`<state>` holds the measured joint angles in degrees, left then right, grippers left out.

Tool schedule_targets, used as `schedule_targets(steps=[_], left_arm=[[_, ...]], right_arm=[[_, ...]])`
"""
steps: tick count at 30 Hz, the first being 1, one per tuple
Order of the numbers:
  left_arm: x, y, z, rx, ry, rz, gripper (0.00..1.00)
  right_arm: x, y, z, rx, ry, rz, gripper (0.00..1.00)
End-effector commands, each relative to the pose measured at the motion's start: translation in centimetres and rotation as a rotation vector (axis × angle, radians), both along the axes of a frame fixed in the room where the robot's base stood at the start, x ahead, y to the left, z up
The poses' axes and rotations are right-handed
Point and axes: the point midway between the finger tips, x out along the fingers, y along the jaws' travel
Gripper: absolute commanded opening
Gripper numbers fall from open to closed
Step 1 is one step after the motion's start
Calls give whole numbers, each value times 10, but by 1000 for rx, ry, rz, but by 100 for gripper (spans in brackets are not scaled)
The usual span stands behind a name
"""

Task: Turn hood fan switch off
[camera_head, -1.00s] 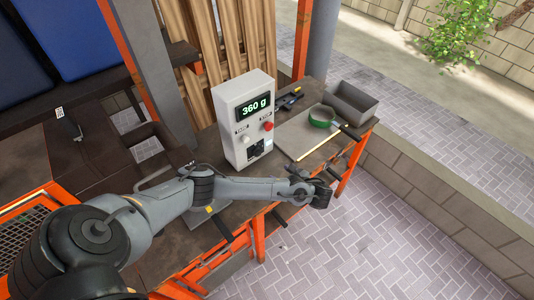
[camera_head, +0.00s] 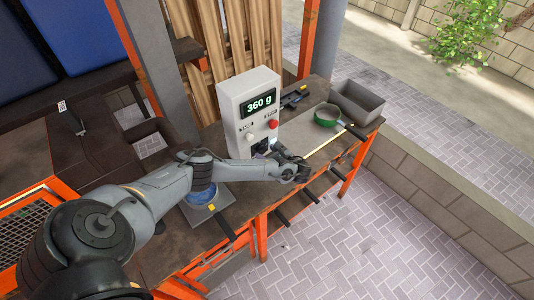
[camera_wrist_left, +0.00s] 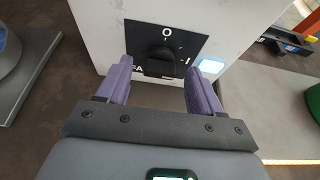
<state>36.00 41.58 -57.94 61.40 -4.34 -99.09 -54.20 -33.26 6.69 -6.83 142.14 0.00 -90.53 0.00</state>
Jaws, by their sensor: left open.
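The white control box (camera_head: 250,110) stands upright on the workbench with a lit "360 g" display. Low on its front is a black plate with a dark rotary switch (camera_wrist_left: 155,60), in the left wrist view. The plate shows a white "O" above the knob, an "I" at the right and partly hidden letters at the left. I cannot tell which mark the knob points at. My left gripper (camera_wrist_left: 159,68) is open, with a purple finger on each side of the knob. Contact is not clear. In the head view the gripper (camera_head: 271,152) hides most of the switch.
A red button (camera_head: 273,124) and a pale button (camera_head: 250,137) sit above the switch. A green-rimmed pan (camera_head: 327,115) and grey bin (camera_head: 357,103) stand to the right. A grey scale-like plate (camera_head: 221,198) lies left of the gripper. Handles stick out along the bench front.

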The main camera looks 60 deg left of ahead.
Motion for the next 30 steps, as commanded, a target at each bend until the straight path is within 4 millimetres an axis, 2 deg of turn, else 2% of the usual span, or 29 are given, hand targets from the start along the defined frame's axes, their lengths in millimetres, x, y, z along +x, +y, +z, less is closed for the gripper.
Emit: schedule_targets(steps=[11, 14, 22, 23, 30], left_arm=[[0, 4, -2, -1, 0, -1, 66], [0, 4, -2, -1, 0, -1, 54], [0, 4, -2, -1, 0, -1, 12], [0, 4, -2, -1, 0, -1, 10], [-1, 4, -1, 3, -22, -2, 10]], right_arm=[[0, 1, 0, 2, 0, 0, 35], [0, 1, 0, 2, 0, 0, 35], [0, -1, -1, -5, 0, 5, 35], [0, -1, -1, -6, 0, 5, 35], [0, -1, 2, -7, 1, 6, 35]])
